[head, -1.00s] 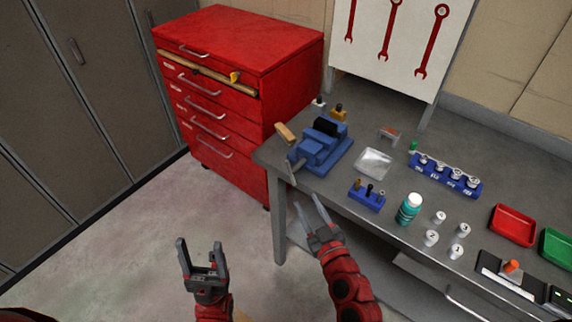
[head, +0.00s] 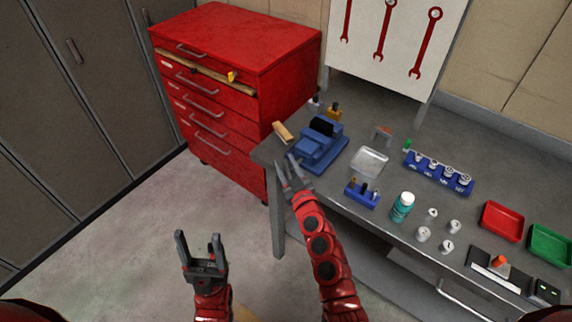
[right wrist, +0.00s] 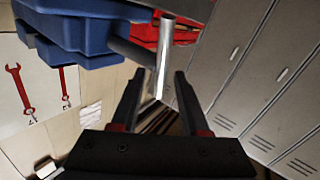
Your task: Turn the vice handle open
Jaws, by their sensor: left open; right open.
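The blue vice (head: 318,150) stands on the near left corner of the grey workbench. Its body also shows at the upper left of the right wrist view (right wrist: 85,38). The vice handle (right wrist: 164,58), a bare metal bar on a grey screw, points down between my right fingertips in that view. My right gripper (head: 287,170) is open at the front of the vice and covers most of the handle in the head view. Whether the bar is inside the jaws or just beyond them I cannot tell. My left gripper (head: 199,242) is open and empty over the floor.
A red drawer cabinet (head: 235,75) stands left of the bench. A wooden-handled item (head: 283,132) lies beside the vice. A clear tray (head: 370,162), a small blue holder (head: 361,194) and a teal bottle (head: 402,207) are to its right. The floor at left is clear.

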